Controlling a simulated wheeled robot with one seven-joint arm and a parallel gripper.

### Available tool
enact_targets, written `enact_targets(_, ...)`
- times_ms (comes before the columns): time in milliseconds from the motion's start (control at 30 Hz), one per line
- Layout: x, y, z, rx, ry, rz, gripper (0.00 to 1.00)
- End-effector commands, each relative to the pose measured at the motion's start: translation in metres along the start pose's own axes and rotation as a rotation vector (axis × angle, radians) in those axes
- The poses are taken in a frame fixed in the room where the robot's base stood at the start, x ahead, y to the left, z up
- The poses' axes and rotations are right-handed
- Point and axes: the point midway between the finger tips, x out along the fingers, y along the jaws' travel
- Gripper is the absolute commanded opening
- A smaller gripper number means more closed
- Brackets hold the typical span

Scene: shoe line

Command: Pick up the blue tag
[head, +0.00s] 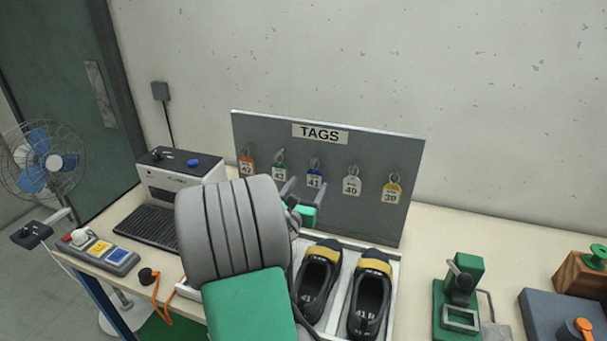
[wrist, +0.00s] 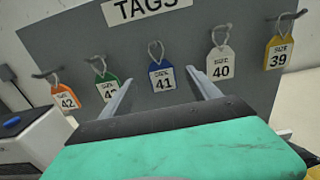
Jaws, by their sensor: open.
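The blue tag (head: 314,179), marked 41, hangs by a loop from the middle hook of the grey TAGS board (head: 268,133). In the wrist view the blue tag (wrist: 162,77) is seen between and beyond my two fingertips. My gripper (wrist: 157,85) is open and empty, facing the board. In the head view my gripper (head: 303,188) is in front of the board by the blue tag, partly hidden by my arm. The gap between the fingers and the tag is hard to judge.
Orange (wrist: 66,98), green (wrist: 107,88), white (wrist: 221,64) and yellow (wrist: 279,53) tags hang beside it. Black shoes (head: 369,298) lie in a white tray (head: 393,290) below the board. A printer (head: 180,178) stands left; a green device (head: 460,295) stands right.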

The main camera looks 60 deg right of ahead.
Motion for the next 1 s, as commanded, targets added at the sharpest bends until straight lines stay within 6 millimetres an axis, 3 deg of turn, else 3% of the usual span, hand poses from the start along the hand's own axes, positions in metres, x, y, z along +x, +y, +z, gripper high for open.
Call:
enact_targets(400,0.066,0.0,0.001,0.001,0.001,-0.005,0.71)
enact_targets(633,0.069,0.001,-0.001,0.002,0.001,-0.001,0.71)
enact_targets(1000,0.069,0.002,-0.001,0.002,0.001,-0.001,0.41)
